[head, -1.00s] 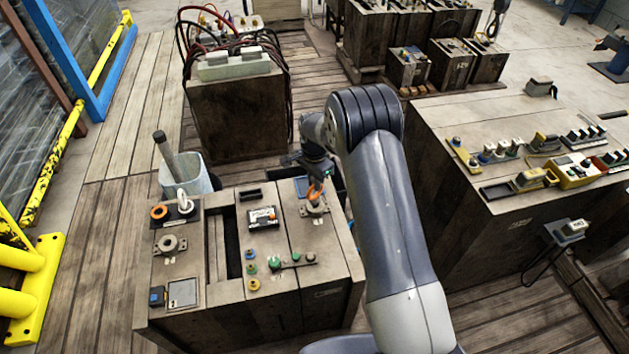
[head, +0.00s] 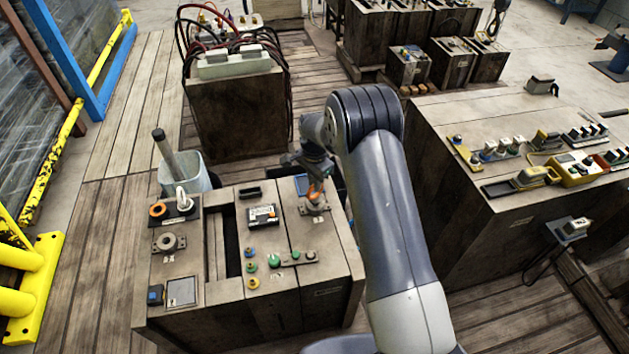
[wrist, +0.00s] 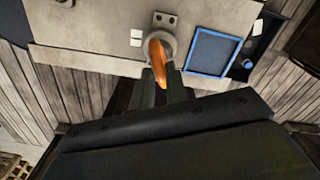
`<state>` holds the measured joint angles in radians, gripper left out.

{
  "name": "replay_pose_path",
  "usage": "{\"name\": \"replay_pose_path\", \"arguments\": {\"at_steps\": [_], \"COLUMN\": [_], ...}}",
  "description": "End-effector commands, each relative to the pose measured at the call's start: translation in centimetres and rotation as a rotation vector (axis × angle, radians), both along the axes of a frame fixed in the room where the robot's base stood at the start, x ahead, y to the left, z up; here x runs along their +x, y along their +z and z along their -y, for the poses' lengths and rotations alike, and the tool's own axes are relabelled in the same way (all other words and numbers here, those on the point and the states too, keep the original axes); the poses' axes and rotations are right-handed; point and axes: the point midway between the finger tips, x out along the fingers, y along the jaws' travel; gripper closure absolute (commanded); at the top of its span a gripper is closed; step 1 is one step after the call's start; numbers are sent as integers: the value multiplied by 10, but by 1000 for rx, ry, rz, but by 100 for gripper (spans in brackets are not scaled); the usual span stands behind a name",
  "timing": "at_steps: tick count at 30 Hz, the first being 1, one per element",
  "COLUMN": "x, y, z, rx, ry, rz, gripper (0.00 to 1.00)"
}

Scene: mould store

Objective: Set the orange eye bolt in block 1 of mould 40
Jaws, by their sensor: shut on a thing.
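The orange eye bolt (head: 316,194) is at the round metal socket plate (head: 314,208) on the right-hand part of the near mould top. In the wrist view the orange eye bolt (wrist: 161,62) is seen nearly edge-on over the socket plate (wrist: 163,25). I cannot tell how deep its shank sits. My gripper (wrist: 161,88) is shut on the eye bolt's ring; the fingers partly hide it. A second, empty-looking socket plate (head: 170,243) is on the left part of the mould. The block and mould numbers are too small to read.
On the near mould, another orange ring (head: 158,211) stands beside a white ring (head: 182,204). A blue-framed panel (wrist: 212,52) lies right of the socket in the wrist view. A grey bin (head: 196,172) is behind. A large block (head: 470,150) with several tools stands right.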

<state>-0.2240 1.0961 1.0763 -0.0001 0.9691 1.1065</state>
Motion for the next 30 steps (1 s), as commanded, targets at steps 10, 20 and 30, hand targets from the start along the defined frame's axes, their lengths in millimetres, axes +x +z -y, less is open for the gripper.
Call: {"name": "replay_pose_path", "arguments": {"at_steps": [10,20,30], "x": [1,1,0], "y": [-5,-8,-8], "z": [0,0,0], "rx": [0,0,1], "ry": [0,0,0], "rz": [1,2,1], "gripper": [100,100,70]}}
